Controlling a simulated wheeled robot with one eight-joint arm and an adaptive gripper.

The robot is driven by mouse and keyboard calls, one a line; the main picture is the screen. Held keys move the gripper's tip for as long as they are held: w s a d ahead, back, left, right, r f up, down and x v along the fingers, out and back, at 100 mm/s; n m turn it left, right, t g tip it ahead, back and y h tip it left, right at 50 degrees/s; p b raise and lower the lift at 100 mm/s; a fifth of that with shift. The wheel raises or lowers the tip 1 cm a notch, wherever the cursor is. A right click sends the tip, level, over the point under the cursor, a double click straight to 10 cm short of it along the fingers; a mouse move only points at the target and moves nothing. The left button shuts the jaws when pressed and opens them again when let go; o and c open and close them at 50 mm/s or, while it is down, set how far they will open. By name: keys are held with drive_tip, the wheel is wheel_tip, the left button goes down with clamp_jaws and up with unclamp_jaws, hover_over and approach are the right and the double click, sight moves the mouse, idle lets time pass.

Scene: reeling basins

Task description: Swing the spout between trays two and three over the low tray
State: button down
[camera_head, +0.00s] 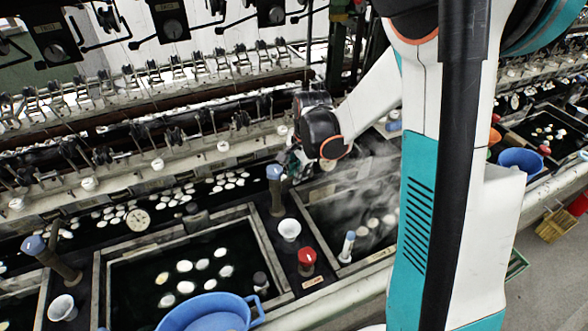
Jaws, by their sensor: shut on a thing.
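A dark upright spout with a blue top (276,195) stands on the divider between two basin trays. My gripper (291,164) is at its blue top, shut on it; the fingertips are small and partly hidden by my wrist. The left tray (262,243) holds dark water with several white cocoons. The right tray (310,191) steams and has a few cocoons near its front; my arm hides its right part. A second blue-tipped spout (58,262) lies tilted at the far left. I cannot tell the water levels apart.
A white cup (289,230) and a red-capped knob (306,260) stand on the divider. A blue basin (210,314) sits at the front. A blue-capped stick (347,246) stands in the right tray. Reeling machinery (150,90) runs along the back.

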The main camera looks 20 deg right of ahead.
drive_tip(key=shift+s+m, duration=0.8)
drive_tip(key=shift+m, duration=0.4)
drive_tip(key=c, duration=1.6)
unclamp_jaws()
drive_tip(key=shift+o, duration=0.2)
wheel_tip(320, 180, up, 12)
drive_tip(key=s, duration=0.2)
drive_tip(key=shift+s, duration=0.2)
drive_tip(key=shift+f, duration=0.15)
